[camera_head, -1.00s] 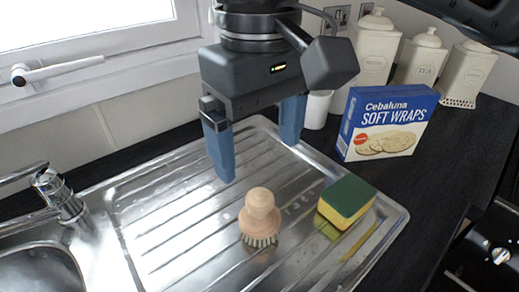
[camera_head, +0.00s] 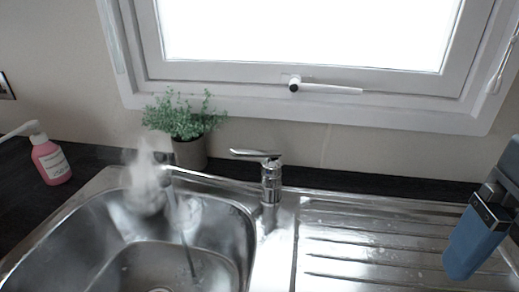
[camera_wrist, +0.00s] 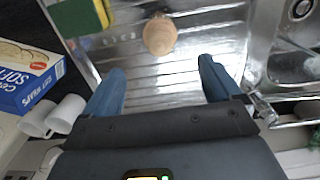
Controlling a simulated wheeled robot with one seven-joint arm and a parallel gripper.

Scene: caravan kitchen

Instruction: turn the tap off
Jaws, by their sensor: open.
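The chrome tap (camera_head: 270,185) stands upright behind the sink, with its lever (camera_head: 255,154) on top pointing left. A thin stream of water (camera_head: 187,235) falls into the sink basin (camera_head: 110,235), and whitish steam rises around it. The tap's base seems to show at the right of the wrist view (camera_wrist: 263,108). My gripper (camera_wrist: 160,85) is open and empty above the drainer, apart from the tap. In the head view only one blue finger shows at the right edge, to the right of the tap.
A potted plant (camera_head: 187,125) stands behind the sink, left of the tap. A pink soap bottle (camera_head: 50,160) is at far left. The window handle (camera_head: 325,89) sticks out above. A wooden brush (camera_wrist: 160,35) and sponge (camera_wrist: 80,15) lie on the drainer (camera_head: 360,240).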

